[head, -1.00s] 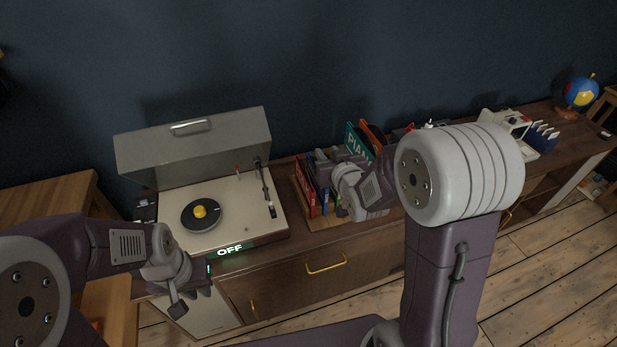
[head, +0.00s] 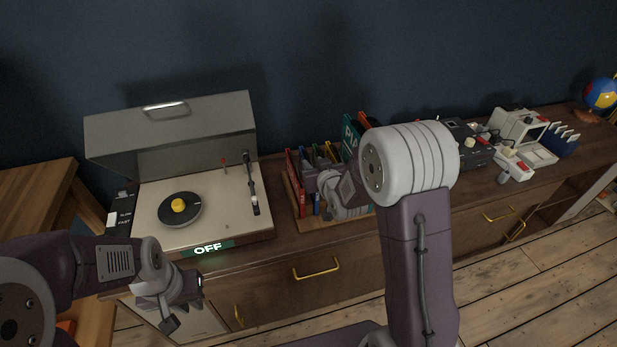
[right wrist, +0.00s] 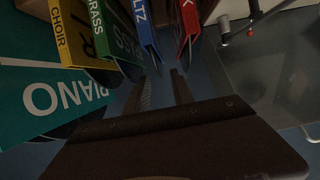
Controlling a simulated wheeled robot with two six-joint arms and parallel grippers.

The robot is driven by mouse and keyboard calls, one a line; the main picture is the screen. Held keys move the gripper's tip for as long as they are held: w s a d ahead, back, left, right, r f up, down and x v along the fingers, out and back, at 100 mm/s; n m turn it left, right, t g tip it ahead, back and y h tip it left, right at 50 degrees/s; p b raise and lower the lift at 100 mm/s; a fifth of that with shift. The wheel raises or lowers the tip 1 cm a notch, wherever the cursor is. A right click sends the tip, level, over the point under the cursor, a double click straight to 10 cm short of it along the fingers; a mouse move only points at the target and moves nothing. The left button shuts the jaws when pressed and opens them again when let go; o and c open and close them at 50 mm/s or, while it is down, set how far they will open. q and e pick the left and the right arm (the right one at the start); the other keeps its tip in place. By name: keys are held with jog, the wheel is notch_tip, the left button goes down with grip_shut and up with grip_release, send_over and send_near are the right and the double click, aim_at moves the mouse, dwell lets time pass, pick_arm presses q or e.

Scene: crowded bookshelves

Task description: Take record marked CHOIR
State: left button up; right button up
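The yellow record marked CHOIR (right wrist: 78,32) stands in a row of records at the upper left of the right wrist view, between teal PIANO (right wrist: 55,100) and green BRASS (right wrist: 112,45). A blue record (right wrist: 147,28) and a red one (right wrist: 187,25) stand further right. My right gripper (right wrist: 160,80) is open and empty there, its fingertips just below the blue and red records, right of CHOIR. In the head view, my right wrist hides part of the wooden record crate (head: 310,222). My left gripper (head: 183,312) hangs in front of the cabinet, away from the records; its fingers are unclear.
A record player (head: 215,225) with its lid raised and an OFF sign stands left of the crate on the cabinet (head: 270,262). Grey devices (head: 520,135) and a globe (head: 600,93) stand to the right. My right arm crosses the middle of the head view.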

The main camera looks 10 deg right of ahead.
aim_at(309, 158)
jog(key=x, duration=0.5)
jog(key=shift+w, duration=0.25)
jog(key=shift+s+r, duration=0.1)
jog(key=shift+r, duration=0.05)
jog(key=shift+c, duration=0.3)
grip_shut()
dwell(0.7)
